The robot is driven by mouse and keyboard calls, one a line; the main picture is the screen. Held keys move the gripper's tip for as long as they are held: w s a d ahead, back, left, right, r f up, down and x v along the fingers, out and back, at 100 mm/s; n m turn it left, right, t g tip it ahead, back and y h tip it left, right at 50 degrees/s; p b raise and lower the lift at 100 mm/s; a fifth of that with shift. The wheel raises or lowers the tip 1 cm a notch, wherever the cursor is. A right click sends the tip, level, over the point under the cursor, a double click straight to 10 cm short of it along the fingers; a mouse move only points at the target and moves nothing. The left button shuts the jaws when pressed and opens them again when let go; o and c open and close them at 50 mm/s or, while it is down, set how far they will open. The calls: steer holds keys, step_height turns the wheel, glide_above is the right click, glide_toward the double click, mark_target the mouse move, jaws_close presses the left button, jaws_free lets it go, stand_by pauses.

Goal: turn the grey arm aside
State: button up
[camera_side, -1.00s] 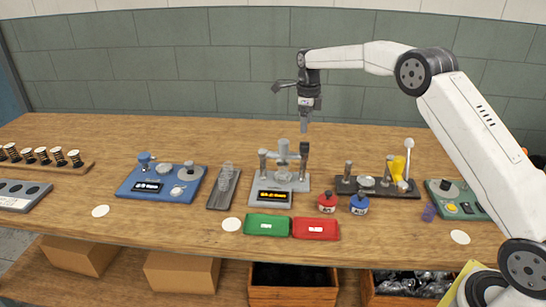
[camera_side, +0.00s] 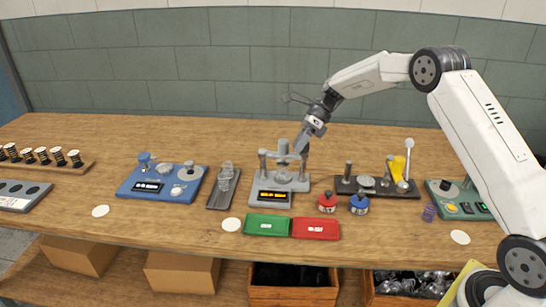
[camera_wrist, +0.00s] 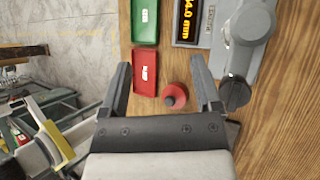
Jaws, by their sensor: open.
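The grey machine (camera_side: 270,198) with an orange-lit display stands mid-table. A grey arm (camera_side: 272,155) lies level across its top, by a central post. In the wrist view, the machine's grey upper parts (camera_wrist: 250,25) and a dark round knob (camera_wrist: 236,94) lie right of my fingers. My gripper (camera_side: 300,146) is tilted, its fingers pointing down and left beside the machine's right side. In the wrist view my gripper (camera_wrist: 160,65) is open, with nothing held between its fingers. In the side view the fingers overlap the machine's right post, so contact cannot be told.
A green tray (camera_side: 267,225) and a red tray (camera_side: 315,229) lie in front. A red bottle (camera_side: 327,203) and a blue bottle (camera_side: 359,205) stand right of the machine. A dark fixture (camera_side: 378,190) is farther right. Bare table lies behind the machine.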

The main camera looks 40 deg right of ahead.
steer(key=d+r+m+t+y, duration=0.2)
steer(key=d+t, duration=0.5)
steer(key=t, duration=0.7)
steer(key=shift+w+d+m, duration=0.15)
steer(key=shift+w+m, duration=0.15)
glide_toward(283, 149)
steer(key=w+d, duration=0.2)
steer(key=shift+x, duration=2.65)
